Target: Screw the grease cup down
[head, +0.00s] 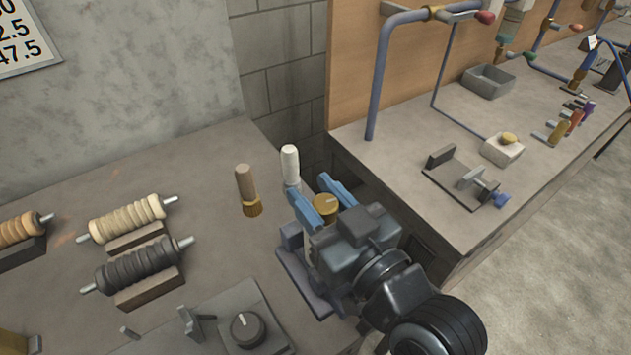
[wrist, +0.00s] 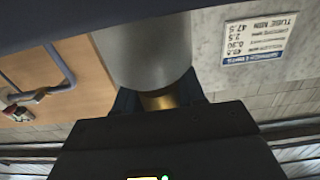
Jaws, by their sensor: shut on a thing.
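The brass grease cup (head: 325,205) has a round top with a pale line across it. It sits above a grey-purple stand (head: 292,265) at the near bench's right edge. My gripper (head: 321,203) has its two blue fingers shut on the cup from either side. In the wrist view, a strip of the brass cup (wrist: 160,101) shows between the fingers, below a large grey cylinder. My gripper hides most of the cup's lower side, so I cannot tell how far down its thread it sits.
A white-handled tool (head: 290,166) stands close behind the fingers, and a brush (head: 248,190) stands to its left. Wound spools (head: 130,218) and a dial box (head: 243,330) occupy the near bench. The right bench carries a clamp (head: 468,182) and a blue pipe (head: 378,85).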

